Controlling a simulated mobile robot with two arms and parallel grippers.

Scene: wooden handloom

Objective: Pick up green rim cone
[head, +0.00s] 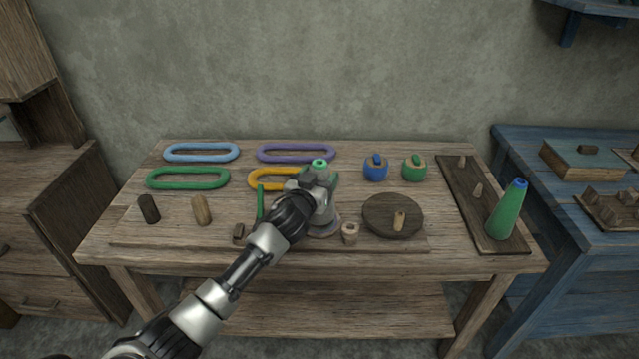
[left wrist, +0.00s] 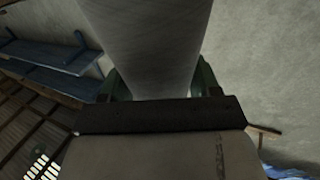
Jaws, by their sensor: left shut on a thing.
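The green rim cone (head: 319,164) is pale grey with a green rim at its top. It stands upright near the middle of the table, partly hidden behind my left gripper (head: 314,190). My left gripper is shut on the cone's side. In the left wrist view the cone's grey body (left wrist: 148,45) fills the space between the two dark green fingers (left wrist: 160,82). I cannot tell whether its base touches the table. A second cone (head: 507,212), green with a blue rim, stands upright on the dark board at the right. My right gripper is not in view.
Blue, green, purple and yellow oval rings lie at the back left of the table (head: 130,230). Blue (head: 375,170) and green (head: 414,169) round pieces stand at the back right. A round wooden disc (head: 385,213) and small wooden pegs lie near the cone.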

